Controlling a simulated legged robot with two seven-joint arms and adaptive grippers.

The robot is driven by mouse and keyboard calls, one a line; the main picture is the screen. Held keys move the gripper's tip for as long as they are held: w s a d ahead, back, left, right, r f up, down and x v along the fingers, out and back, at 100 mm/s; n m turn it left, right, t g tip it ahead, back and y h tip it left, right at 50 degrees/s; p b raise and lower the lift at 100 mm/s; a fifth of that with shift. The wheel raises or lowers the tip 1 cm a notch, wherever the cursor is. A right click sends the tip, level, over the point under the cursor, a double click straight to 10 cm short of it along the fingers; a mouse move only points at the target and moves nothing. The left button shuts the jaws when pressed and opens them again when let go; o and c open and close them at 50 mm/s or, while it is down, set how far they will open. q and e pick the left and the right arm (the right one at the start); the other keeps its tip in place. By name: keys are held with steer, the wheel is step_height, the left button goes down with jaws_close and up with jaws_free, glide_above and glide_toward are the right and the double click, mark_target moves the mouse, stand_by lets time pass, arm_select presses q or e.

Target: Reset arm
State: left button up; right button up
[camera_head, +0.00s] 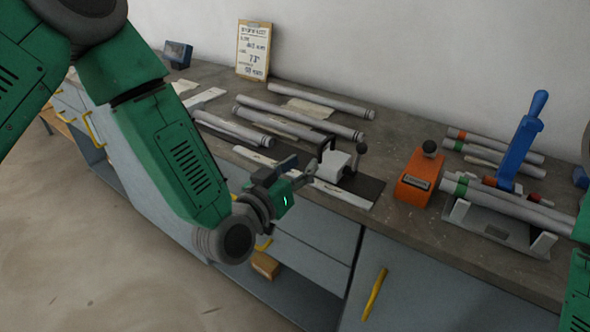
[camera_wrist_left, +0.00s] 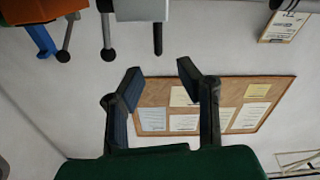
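My left arm comes in from the left in the head view, and its left gripper (camera_head: 302,171) is over the front edge of the workbench (camera_head: 420,250), close to the white clamp block (camera_head: 334,165) of a dark jig plate (camera_head: 362,187). In the left wrist view the left gripper (camera_wrist_left: 160,74) has its two fingers spread apart with nothing between them. A cork board (camera_wrist_left: 240,92) on the wall shows behind the fingers. Only green parts of my right arm show at the right edge of the head view; the right gripper is out of view.
Several grey tubes (camera_head: 300,118) lie on the bench behind the gripper. An orange block (camera_head: 416,178) with a black knob and a blue-handled lever (camera_head: 525,140) over a tube cradle (camera_head: 490,225) stand to the right. A clipboard (camera_head: 254,50) leans on the wall.

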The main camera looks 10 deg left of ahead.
arm_select(q)
steer(key=shift+v, duration=1.1)
steer(key=shift+d, duration=0.1)
steer(key=s+a+f+g+y, duration=0.1)
steer(key=s+a+f+g, duration=0.15)
steer(key=s+f, duration=0.35)
steer(key=s+a+f+g+y+b, duration=0.15)
steer(key=s+f+g, duration=0.25)
steer(key=f, duration=0.5)
steer(key=s+a+f+g+y, duration=0.1)
steer(key=s+a+f+g, duration=0.15)
steer(key=s+f, duration=0.35)
steer(key=s+a+f+g+y, duration=0.1)
steer(key=s+a+f+g, duration=0.2)
steer(key=s, duration=0.4)
steer(key=s+a+f+n+g+y, duration=0.1)
steer(key=s+a+f+g, duration=0.3)
steer(key=s, duration=0.4)
steer(key=shift+a+f+y, duration=0.35)
steer(key=shift+a+f, duration=0.25)
steer(key=shift+a, duration=0.45)
